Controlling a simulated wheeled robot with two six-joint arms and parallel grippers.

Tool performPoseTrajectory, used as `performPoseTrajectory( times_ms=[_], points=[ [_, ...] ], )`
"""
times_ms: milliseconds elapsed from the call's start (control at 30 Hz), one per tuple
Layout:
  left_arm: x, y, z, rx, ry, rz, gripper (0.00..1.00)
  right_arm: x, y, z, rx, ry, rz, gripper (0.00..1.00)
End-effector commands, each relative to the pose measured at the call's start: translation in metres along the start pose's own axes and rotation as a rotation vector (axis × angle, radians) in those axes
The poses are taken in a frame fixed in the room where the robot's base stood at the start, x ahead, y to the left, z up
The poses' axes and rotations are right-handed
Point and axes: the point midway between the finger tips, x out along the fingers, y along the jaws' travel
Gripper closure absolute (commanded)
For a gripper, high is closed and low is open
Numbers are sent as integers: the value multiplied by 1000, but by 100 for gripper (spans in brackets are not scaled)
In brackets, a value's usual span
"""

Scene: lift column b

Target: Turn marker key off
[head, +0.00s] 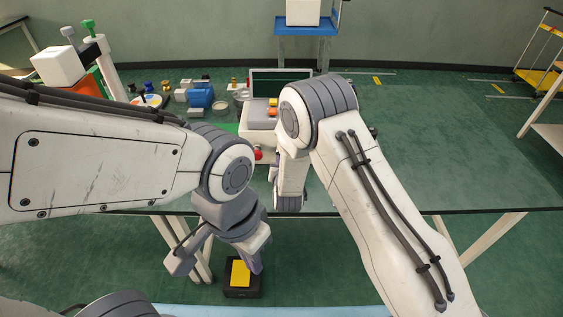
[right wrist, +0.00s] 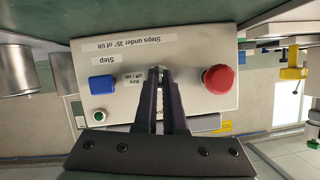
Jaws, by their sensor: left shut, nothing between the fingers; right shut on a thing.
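The white control panel (right wrist: 185,60) fills the middle of the right wrist view, which sees it upside down. A printed label reading "Key off / on" (right wrist: 133,80) sits beside the fingertips. My right gripper (right wrist: 165,78) is shut on the key there; its fingers hide the key, so I cannot tell which way it is turned. In the head view the panel box (head: 258,145) stands on the table, partly behind my right arm. My left gripper (head: 218,268) is shut and empty, low in front of the table edge, away from the panel.
A red mushroom button (right wrist: 218,79), a blue button (right wrist: 102,84) and a green button (right wrist: 98,115) flank the key. A blue box (head: 200,97) and several small items stand left of the panel. A black box with a yellow top (head: 241,273) is below. The table's right side is clear.

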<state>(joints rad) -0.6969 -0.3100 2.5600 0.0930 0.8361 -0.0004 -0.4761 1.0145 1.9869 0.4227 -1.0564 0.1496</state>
Motion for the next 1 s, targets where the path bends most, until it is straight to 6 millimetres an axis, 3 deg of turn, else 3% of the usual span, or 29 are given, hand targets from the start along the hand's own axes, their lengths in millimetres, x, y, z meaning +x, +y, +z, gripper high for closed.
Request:
performPoseTrajectory(
  times_ms=[367, 933, 1000],
  points=[
    [1, 0, 0, 0, 0, 0, 100, 0, -1, 1, -165, -1, 69, 100],
    [1, 0, 0, 0, 0, 0, 100, 0, 0, 0, -196, 0, 82, 100],
    [1, 0, 0, 0, 0, 0, 100, 0, 0, 0, -196, 0, 82, 73]
  ],
)
